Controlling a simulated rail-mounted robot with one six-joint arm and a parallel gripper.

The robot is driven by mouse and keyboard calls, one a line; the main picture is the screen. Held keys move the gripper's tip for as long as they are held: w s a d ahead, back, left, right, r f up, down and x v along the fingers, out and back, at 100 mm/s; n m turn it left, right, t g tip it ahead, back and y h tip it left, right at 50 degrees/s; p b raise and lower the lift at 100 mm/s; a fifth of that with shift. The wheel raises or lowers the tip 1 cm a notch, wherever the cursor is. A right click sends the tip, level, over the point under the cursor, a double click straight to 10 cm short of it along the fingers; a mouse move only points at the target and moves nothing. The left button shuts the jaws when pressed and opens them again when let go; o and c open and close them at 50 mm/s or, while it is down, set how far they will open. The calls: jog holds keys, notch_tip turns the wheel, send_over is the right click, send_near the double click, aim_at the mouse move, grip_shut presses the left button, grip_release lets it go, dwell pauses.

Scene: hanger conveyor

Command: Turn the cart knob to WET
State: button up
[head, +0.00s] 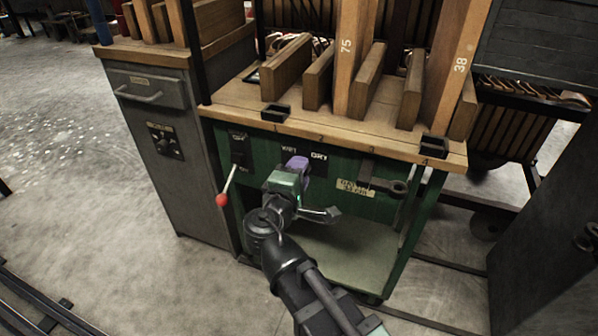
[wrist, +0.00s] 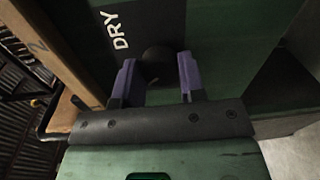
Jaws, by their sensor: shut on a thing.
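The green cart (head: 350,160) stands in the middle of the head view, with a dark WET label (head: 288,149) and a DRY label (head: 318,156) on its front panel under the wooden top. My gripper (head: 297,166) reaches the panel just below and between these labels and hides the knob there. In the wrist view the round black cart knob (wrist: 157,58) sits between my two purple fingers (wrist: 157,72), which are shut on it. The DRY label (wrist: 115,30) shows at upper left of the knob. The knob's pointer cannot be made out.
A lever with a red ball (head: 222,200) sticks out left of my gripper. A black handle (head: 385,184) is on the panel at right. A grey cabinet (head: 147,170) with its own dark knob (head: 164,143) stands at left. Wooden boards (head: 287,68) stand on the cart top.

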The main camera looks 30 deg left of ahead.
jog(key=shift+n, duration=0.6)
jog(key=o, duration=0.9)
jog(key=shift+s, duration=0.15)
jog(key=v, duration=1)
jog(key=shift+s+p, duration=0.3)
